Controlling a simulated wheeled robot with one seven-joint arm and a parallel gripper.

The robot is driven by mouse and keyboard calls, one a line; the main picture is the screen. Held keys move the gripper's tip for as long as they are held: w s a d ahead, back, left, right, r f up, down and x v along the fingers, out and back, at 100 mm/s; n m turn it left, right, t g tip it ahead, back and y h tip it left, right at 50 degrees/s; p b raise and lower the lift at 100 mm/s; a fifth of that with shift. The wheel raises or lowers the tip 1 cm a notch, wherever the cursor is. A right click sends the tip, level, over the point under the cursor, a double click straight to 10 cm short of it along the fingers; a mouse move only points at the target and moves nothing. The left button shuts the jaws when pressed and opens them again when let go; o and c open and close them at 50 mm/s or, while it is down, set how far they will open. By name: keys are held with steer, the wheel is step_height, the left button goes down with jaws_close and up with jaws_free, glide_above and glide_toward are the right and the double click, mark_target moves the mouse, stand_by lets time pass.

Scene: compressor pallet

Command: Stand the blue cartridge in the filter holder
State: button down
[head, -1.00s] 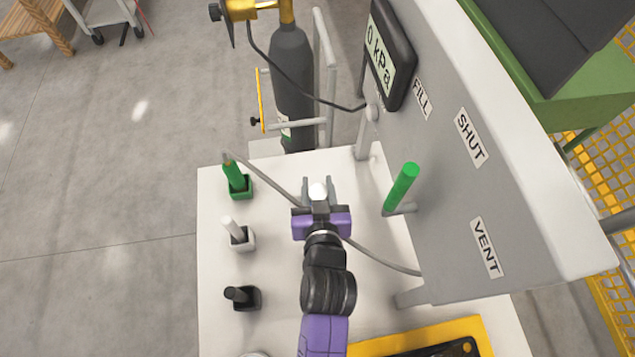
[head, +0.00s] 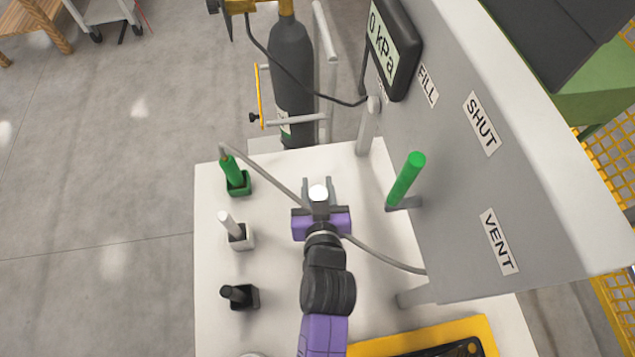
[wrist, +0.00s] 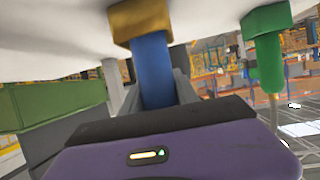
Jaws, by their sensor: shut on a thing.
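My gripper (head: 318,188) is over the white table top, its two grey fingers closed around an upright cylinder whose pale round top shows in the head view. In the wrist view, which looks upside down, this is the blue cartridge (wrist: 152,65) between the fingers. Its lower end meets a brass-coloured square block (wrist: 143,20) at the white surface. The block looks like the filter holder, and the cartridge appears to stand in it; how deep it sits is hidden. The block is hidden under my gripper in the head view.
A hose (head: 270,175) crosses behind my gripper. A green-handled lever (head: 406,180) and grey panel (head: 455,190) stand at right.

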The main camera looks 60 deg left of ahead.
steer(key=shift+f+b, duration=0.35)
steer(key=shift+f, duration=0.05)
steer(key=c, duration=0.9)
jaws_free()
steer(key=shift+o, duration=0.2)
steer(key=v, duration=0.8)
steer(key=shift+a, duration=0.1)
